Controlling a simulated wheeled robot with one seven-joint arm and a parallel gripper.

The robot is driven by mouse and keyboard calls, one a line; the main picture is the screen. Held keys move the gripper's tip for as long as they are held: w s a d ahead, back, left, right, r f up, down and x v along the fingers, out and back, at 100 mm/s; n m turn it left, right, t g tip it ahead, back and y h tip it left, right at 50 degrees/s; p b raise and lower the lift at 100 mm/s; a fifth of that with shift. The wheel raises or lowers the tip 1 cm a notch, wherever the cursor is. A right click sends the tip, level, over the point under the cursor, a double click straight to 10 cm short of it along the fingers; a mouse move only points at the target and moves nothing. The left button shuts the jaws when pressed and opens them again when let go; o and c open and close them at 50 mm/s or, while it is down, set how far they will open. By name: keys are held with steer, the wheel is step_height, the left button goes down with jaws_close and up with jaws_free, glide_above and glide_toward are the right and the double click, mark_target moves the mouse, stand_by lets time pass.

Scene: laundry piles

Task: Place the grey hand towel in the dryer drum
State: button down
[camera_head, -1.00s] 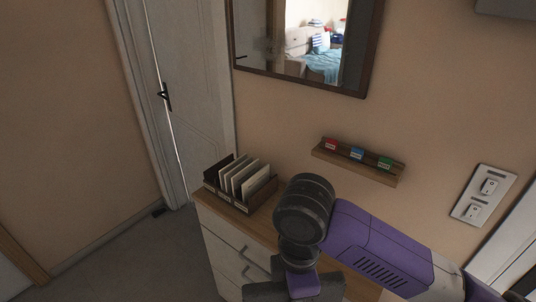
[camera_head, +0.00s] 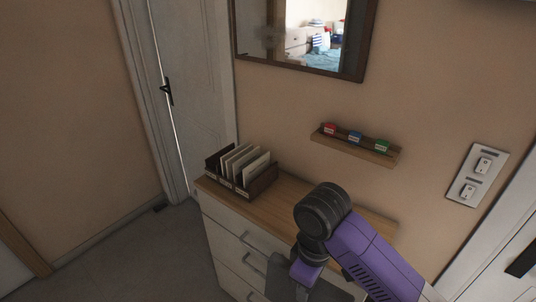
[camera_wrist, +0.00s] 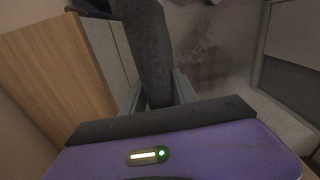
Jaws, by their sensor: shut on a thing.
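My gripper (camera_wrist: 160,98) shows in the wrist view, with its fingers shut on a dark grey cloth, the grey hand towel (camera_wrist: 146,45). The towel stretches away from the fingers toward the top of the wrist view. In the head view my arm with its dark joint and purple link is in front of the dresser. No dryer drum can be made out in either view.
A wooden-topped dresser (camera_head: 288,197) with white drawers stands against the wall, holding a file rack (camera_head: 239,172). Above it are a small shelf (camera_head: 355,150) and a mirror (camera_head: 260,68). A white door (camera_head: 185,85) is at left. Grey floor (camera_head: 150,250) is clear at lower left.

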steer(key=s+d+f+m+b, duration=0.1)
steer(key=s+d+f+m, duration=0.1)
steer(key=d+f+m, duration=0.3)
steer(key=s+d+f+m+b, duration=0.2)
steer(key=d+f+m, duration=0.4)
steer(key=f, duration=0.6)
steer(key=shift+s, duration=0.75)
steer(key=shift+d, duration=0.1)
